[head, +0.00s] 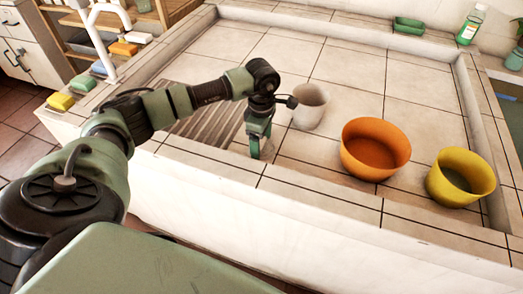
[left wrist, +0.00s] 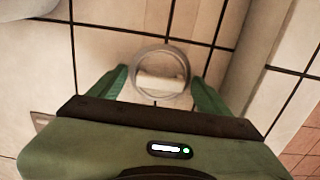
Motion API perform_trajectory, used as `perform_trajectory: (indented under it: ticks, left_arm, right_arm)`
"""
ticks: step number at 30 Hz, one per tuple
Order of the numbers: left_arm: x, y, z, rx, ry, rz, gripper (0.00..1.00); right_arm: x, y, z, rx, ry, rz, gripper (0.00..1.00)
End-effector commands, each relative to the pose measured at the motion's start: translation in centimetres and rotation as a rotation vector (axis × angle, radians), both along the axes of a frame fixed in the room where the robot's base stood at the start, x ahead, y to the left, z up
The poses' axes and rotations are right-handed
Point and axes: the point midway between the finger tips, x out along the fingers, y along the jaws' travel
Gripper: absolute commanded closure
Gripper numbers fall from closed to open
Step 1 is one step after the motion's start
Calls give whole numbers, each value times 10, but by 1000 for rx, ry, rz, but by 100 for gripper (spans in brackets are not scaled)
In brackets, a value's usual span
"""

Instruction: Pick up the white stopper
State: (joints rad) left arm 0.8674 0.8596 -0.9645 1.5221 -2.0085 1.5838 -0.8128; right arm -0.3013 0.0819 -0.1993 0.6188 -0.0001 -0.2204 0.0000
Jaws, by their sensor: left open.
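The white stopper (left wrist: 160,84) shows in the left wrist view as a round ring with a pale bar across its middle, on the tiled basin floor. My left gripper (head: 259,147) is open and points down just inside the basin's front wall in the head view. In the left wrist view its two green fingers stand on either side of the stopper, with gaps between them and it. In the head view I cannot make out the stopper near the gripper. My right gripper is in neither view.
A white pot (head: 310,106), an orange bowl (head: 375,150) and a yellow bowl (head: 461,177) stand to the right of my gripper. A ribbed drainer area (head: 205,118) lies to its left. The basin's front wall (head: 205,152) is close. The back of the basin is clear.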

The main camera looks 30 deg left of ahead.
Motion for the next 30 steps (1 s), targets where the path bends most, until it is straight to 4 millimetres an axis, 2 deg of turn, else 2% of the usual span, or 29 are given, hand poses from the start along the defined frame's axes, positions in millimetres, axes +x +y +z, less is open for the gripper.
perform_trajectory:
  ticks: [3,9,10,17,22,26,30]
  left_arm:
    - [0,0,2,-1,-1,0,25]
    - [0,0,2,-1,0,0,80]
    - [0,0,2,-1,0,0,86]
    - [0,0,2,-1,-1,0,86]
    - [1,1,12,-1,-2,2,86]
    - [1,3,32,-2,-4,5,86]
    - [1,8,66,0,-4,12,86]
  right_arm:
    - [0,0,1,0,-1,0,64]
    - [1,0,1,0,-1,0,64]
    - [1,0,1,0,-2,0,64]
    - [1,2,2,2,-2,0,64]
    - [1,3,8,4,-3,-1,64]
    - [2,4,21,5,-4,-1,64]
    - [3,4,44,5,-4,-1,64]
